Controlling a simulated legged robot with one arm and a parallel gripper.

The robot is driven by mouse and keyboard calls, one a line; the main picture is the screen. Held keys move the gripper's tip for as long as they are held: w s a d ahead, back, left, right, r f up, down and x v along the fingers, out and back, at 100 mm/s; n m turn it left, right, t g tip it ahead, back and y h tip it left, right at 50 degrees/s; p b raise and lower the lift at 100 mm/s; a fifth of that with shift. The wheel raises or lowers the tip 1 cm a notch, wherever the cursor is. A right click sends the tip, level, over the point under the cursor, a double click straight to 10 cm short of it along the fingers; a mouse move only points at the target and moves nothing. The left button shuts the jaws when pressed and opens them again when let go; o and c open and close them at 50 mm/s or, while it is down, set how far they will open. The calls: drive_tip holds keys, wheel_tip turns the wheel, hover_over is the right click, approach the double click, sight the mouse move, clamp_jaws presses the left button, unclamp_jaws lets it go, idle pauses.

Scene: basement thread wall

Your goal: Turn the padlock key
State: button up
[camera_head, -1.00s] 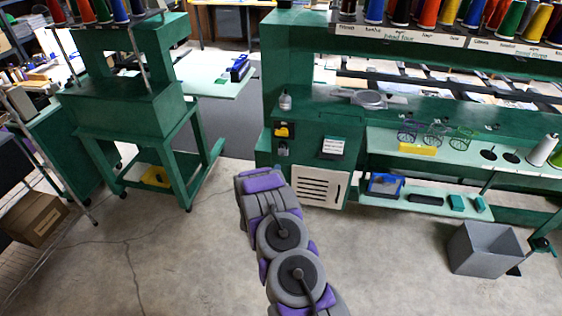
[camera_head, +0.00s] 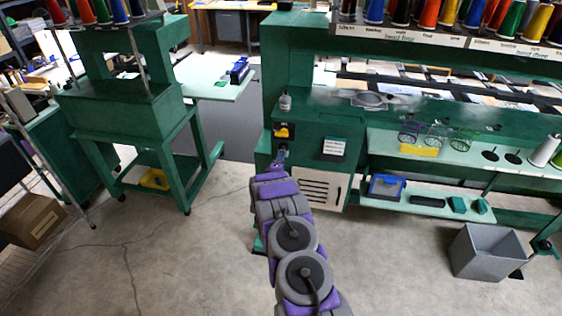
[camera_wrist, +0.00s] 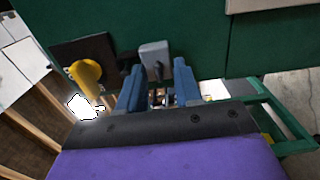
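The padlock appears to be the small grey block (camera_wrist: 155,52) on the green cabinet front in the wrist view. A small dark piece hangs at its lower edge; I cannot tell whether it is the key. My gripper (camera_wrist: 158,68) has its two blue-grey fingers apart, one on each side just below the block, and nothing is clearly held between them. In the head view my gripper (camera_head: 281,156) is at the cabinet's left front, below the yellow switch (camera_head: 282,132), and hides most of the padlock area.
The yellow knob (camera_wrist: 86,74) on a dark plate is close to the left of the fingers. The green cabinet (camera_head: 312,150) has a white vented panel (camera_head: 322,190) below. A green stand (camera_head: 125,110) is at left. A grey bin (camera_head: 484,252) stands right. The floor is clear in front.

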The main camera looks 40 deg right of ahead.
clamp_jaws()
drive_tip(key=shift+f, duration=0.1)
idle(0.5)
drive_tip(key=shift+s+f+m+p, duration=0.1)
drive_tip(key=shift+m+p, duration=0.75)
drive_tip(key=shift+m, duration=3.3)
drive_tip(key=shift+s+f+m+p, duration=0.1)
drive_tip(key=shift+m+p, duration=0.7)
drive_tip(key=shift+m, duration=3.35)
